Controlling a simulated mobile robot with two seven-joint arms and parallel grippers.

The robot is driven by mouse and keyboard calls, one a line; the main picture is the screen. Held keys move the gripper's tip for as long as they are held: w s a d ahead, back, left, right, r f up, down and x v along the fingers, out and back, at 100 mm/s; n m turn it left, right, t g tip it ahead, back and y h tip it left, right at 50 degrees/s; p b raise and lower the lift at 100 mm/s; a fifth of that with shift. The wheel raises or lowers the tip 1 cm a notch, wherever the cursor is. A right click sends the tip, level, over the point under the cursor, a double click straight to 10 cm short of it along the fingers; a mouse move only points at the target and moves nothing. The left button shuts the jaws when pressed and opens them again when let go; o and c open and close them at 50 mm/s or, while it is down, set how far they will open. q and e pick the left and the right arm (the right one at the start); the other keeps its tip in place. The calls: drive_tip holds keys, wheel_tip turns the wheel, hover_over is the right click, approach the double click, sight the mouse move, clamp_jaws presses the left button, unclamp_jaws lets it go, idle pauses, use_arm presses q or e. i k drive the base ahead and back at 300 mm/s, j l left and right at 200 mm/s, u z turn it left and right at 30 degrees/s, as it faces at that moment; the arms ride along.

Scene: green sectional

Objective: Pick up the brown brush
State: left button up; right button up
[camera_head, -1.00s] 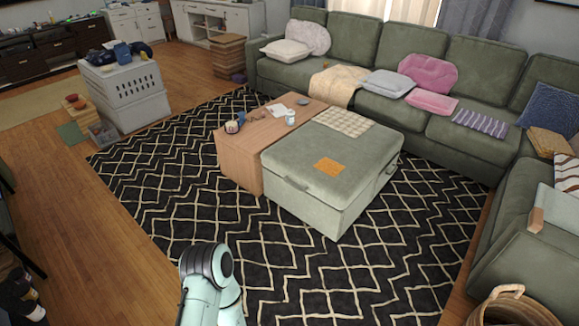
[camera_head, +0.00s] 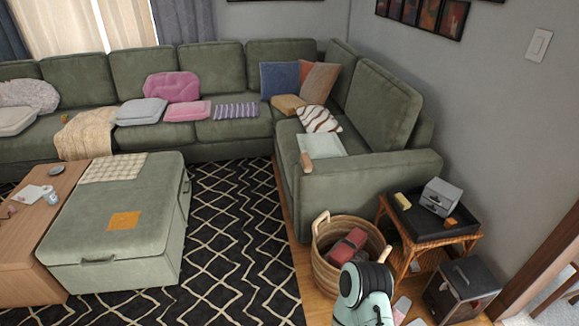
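I cannot make out a brown brush for certain in the head view. A small brown object (camera_head: 305,162) lies at the front edge of the sofa seat, by the pale folded cloth (camera_head: 321,145); it is too small to identify. Another small orange-brown item (camera_head: 450,222) lies on the black tray table at the right, also too small to identify. Neither of my grippers is in view. Only a mint and black part of my own arm shows at the bottom, in front of the basket.
A green sectional (camera_head: 375,180) runs along the back and right. The wicker basket (camera_head: 324,253) holds a red item. The tray table (camera_head: 408,217) and a dark box (camera_head: 461,288) stand at right. A green ottoman (camera_head: 105,225) stands at left; patterned rug (camera_head: 235,250) between is clear.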

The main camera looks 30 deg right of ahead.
sight(306, 162)
drive_tip(key=i+l, duration=0.2)
drive_tip(key=i, duration=0.15)
drive_tip(key=i+l+z, duration=0.1)
drive_tip(key=i, duration=0.3)
drive_tip(key=i+l+z, duration=0.1)
drive_tip(key=i+l, duration=0.15)
drive_tip(key=i, duration=0.1)
